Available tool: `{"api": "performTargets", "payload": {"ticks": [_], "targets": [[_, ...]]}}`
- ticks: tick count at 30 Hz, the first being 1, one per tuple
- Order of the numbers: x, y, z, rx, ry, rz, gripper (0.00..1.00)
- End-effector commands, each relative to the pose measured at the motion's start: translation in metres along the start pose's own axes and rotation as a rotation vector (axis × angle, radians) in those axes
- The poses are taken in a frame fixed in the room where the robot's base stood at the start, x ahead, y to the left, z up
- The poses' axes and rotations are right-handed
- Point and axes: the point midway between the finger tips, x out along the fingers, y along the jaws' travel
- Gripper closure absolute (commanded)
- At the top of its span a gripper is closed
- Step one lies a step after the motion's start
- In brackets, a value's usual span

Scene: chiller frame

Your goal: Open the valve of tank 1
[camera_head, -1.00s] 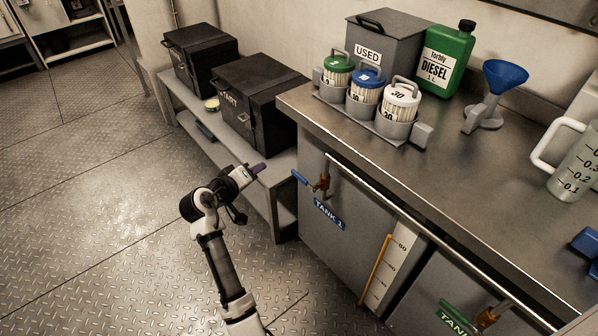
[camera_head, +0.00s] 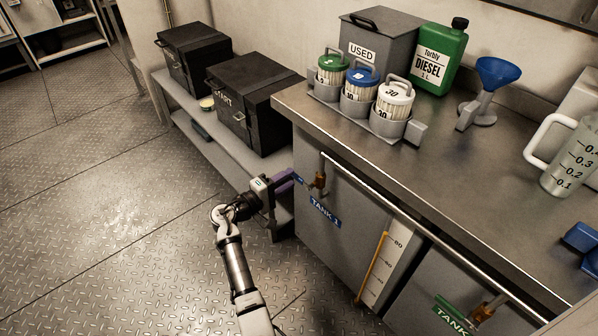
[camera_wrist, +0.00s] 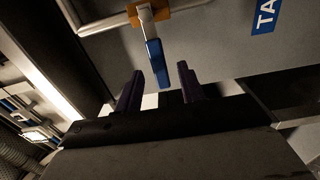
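The tank 1 valve (camera_head: 319,182) is a brass fitting on the front of the grey cabinet, above the blue TANK 1 label (camera_head: 325,212). Its blue handle (camera_wrist: 155,62) points down between my fingers in the wrist view, with its tip close to the fingertip line. My gripper (camera_head: 291,177) is at the handle, left of the brass fitting, and covers most of the handle in the head view. In the wrist view my gripper (camera_wrist: 160,84) has its two purple fingers apart, one on each side of the handle, with gaps on both sides.
A metal rail (camera_head: 400,224) runs along the cabinet front. A low shelf (camera_head: 205,136) with black boxes (camera_head: 255,103) stands left of my gripper. A green tank label (camera_head: 455,318) and another valve (camera_head: 483,314) are at lower right. The floor at left is clear.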

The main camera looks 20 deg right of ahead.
Motion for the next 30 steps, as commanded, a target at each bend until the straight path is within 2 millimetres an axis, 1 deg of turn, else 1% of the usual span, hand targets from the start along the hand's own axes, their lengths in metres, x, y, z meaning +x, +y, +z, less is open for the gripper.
{"api": "performTargets", "payload": {"ticks": [1, 3, 6, 9, 13, 20, 21, 27, 30], "targets": [[0.011, 0.001, 0.0, 0.001, -0.002, 0.001, 0.61], [0.024, 0.001, 0.0, 0.001, -0.002, 0.0, 0.61], [0.037, 0.001, 0.0, 0.0, -0.001, 0.0, 0.61], [0.047, 0.0, 0.0, 0.0, -0.001, 0.0, 0.61], [0.052, 0.0, -0.001, 0.001, 0.001, 0.0, 0.61], [0.053, 0.0, -0.001, 0.001, 0.002, 0.0, 0.61], [0.053, 0.0, -0.001, 0.001, 0.002, 0.0, 0.62], [0.053, 0.0, -0.001, 0.001, 0.001, 0.0, 0.88], [0.052, 0.0, -0.001, 0.001, 0.001, 0.0, 1.0]]}}
